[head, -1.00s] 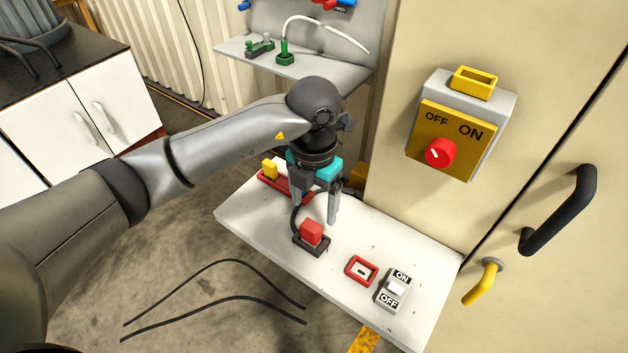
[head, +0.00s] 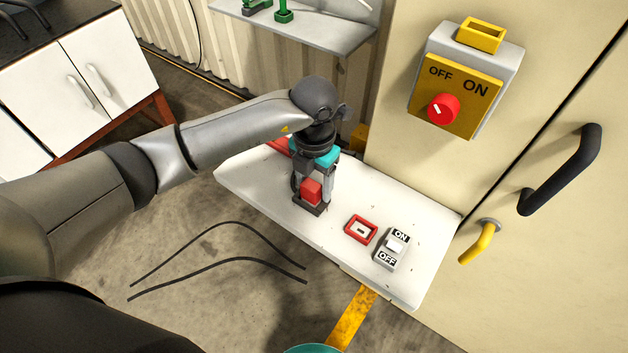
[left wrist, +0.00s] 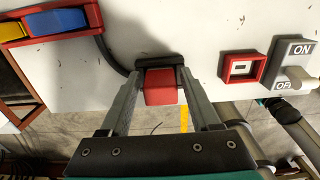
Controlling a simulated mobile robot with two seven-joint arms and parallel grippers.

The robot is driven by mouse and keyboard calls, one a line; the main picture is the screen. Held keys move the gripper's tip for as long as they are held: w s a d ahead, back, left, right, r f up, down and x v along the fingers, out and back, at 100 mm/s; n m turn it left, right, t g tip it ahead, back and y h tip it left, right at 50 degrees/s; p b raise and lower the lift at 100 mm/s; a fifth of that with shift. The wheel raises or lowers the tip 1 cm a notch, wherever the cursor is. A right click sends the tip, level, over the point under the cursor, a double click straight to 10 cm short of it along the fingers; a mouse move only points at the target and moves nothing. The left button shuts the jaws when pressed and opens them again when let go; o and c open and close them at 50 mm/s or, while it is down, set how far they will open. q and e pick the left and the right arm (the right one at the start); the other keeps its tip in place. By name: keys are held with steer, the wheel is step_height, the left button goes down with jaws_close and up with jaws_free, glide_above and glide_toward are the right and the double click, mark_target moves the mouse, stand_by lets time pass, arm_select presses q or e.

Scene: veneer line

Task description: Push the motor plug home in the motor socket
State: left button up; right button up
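The red motor plug (head: 311,190) sits upright in a dark holder (head: 309,207) on the white shelf, with a black cable at its left. It also shows in the left wrist view (left wrist: 160,88). My left gripper (head: 314,186) points down over it, one finger on each side. Its fingers look apart from the plug, with narrow gaps in the left wrist view. The motor socket, seemingly the red-framed panel with a dark slot (head: 361,230), lies to the right of the plug and is empty. A teal edge at the bottom of the head view may be my right gripper; its fingers are hidden.
An ON/OFF switch (head: 392,248) stands right of the red frame. A red tray with yellow and blue blocks (left wrist: 47,22) lies left of the plug. An upper shelf (head: 312,39) holds green parts.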

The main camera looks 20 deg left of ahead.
mark_target(314, 181)
arm_select(q)
jaws_close()
steer(key=shift+r, duration=0.2)
steer(key=shift+r+p, duration=1.95)
steer(key=shift+r, duration=0.4)
